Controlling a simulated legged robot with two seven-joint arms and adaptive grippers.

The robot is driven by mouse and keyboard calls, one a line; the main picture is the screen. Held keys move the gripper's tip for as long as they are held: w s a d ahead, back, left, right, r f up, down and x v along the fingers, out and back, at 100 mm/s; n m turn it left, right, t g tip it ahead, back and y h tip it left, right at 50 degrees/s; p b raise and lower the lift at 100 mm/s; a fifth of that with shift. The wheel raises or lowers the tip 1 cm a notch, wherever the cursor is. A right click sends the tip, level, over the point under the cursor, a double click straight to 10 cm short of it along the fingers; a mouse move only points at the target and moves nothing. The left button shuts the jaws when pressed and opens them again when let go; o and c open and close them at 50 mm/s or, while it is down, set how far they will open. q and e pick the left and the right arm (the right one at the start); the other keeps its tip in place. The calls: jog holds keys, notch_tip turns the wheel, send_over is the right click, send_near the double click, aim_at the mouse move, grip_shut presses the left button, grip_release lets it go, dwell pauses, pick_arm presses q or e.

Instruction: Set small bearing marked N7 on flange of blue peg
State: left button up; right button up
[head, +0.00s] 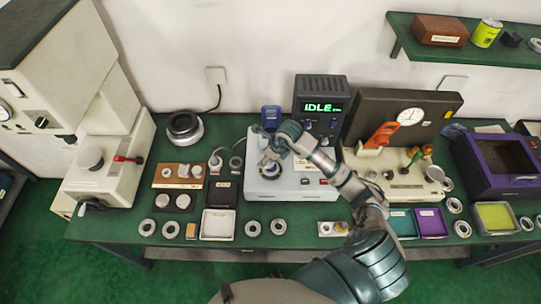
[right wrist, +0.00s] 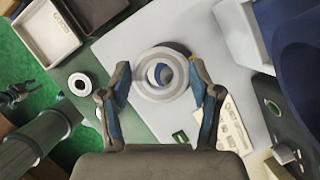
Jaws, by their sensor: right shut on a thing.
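My right gripper (head: 267,153) reaches over the pale grey machine block (head: 312,186) in the head view. In the right wrist view its two fingers (right wrist: 160,70) are shut on a silver bearing ring (right wrist: 143,84), one on each side. Part of the blue peg (right wrist: 153,73) shows through the ring's hole, off centre. I cannot tell whether the ring touches the flange or is held above it, as the ring hides the flange. No N7 mark can be read on the ring. My left gripper is not in view.
A unit with an IDLE display (head: 322,108) stands behind the block. Several loose rings lie along the bench's front edge, one being a ring (head: 253,228) beside a white tray (head: 217,224).

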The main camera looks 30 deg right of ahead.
jog(key=shift+d+f, duration=0.1)
jog(key=shift+d, duration=0.5)
jog(key=shift+d+f, duration=0.15)
jog(key=shift+f, duration=0.05)
jog(key=shift+a+f+b, duration=0.15)
jog(key=shift+a+b, duration=0.15)
jog(key=shift+a+f+b, duration=0.25)
jog(key=shift+a+b, duration=0.05)
jog(key=shift+a, duration=0.1)
jog(key=shift+d+r+p, duration=0.3)
jog(key=shift+d+r, duration=0.05)
jog(key=shift+d, duration=0.15)
jog(key=shift+r, duration=0.15)
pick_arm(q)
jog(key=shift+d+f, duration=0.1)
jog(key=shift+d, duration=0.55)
pick_arm(e)
jog(key=shift+a+r, duration=0.1)
jog(key=shift+a, duration=0.05)
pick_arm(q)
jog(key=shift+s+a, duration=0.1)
pick_arm(e)
jog(key=shift+a, duration=0.1)
